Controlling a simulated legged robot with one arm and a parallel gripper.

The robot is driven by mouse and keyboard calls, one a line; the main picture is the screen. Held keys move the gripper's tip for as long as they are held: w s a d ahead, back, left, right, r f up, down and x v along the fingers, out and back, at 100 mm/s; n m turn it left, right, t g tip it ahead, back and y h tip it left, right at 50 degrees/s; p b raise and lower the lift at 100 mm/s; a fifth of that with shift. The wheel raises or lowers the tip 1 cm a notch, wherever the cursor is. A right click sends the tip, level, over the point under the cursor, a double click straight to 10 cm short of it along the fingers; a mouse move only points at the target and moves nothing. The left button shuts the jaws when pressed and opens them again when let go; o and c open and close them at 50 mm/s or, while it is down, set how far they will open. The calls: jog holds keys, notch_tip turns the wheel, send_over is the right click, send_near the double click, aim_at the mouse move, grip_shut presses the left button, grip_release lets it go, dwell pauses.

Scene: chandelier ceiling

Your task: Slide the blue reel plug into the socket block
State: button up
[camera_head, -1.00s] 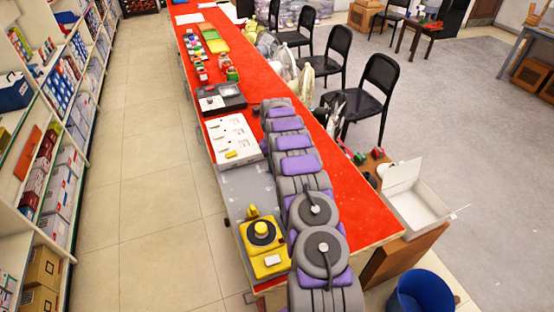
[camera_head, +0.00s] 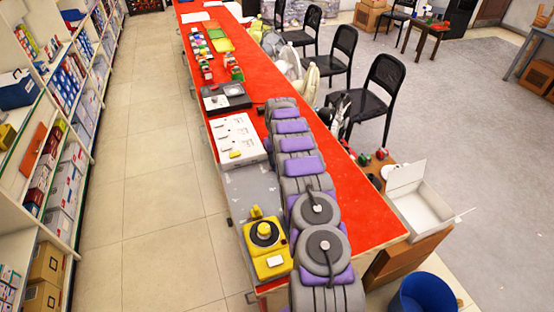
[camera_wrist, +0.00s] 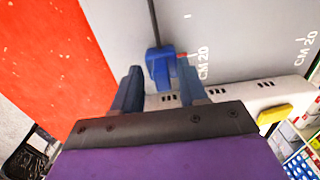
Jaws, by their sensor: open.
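The blue plug (camera_wrist: 161,66) shows in the wrist view with a dark cable running up from it. It lies over the grey mat, close to the slotted edge of the white socket block (camera_wrist: 240,96); I cannot tell whether they touch. My gripper (camera_wrist: 161,78) is open. Its two bluish fingers stand on either side of the plug, whose body shows between and just beyond the tips. Contact is not clear. In the head view the socket block (camera_head: 232,130) lies on the table's left side, and my arm hides the gripper and plug.
The long red table (camera_head: 365,212) carries a grey mat (camera_head: 250,188), a yellow unit with a black disc (camera_head: 271,262) and a dark tray (camera_head: 236,103). A yellow switch (camera_wrist: 275,114) sits on the block. Chairs (camera_head: 382,85) and an open white box (camera_head: 422,205) stand to the right.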

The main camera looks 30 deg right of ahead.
jog(key=shift+r, duration=0.1)
notch_tip(320, 180, up, 17)
jog(key=p, duration=0.2)
jog(key=shift+p, duration=0.35)
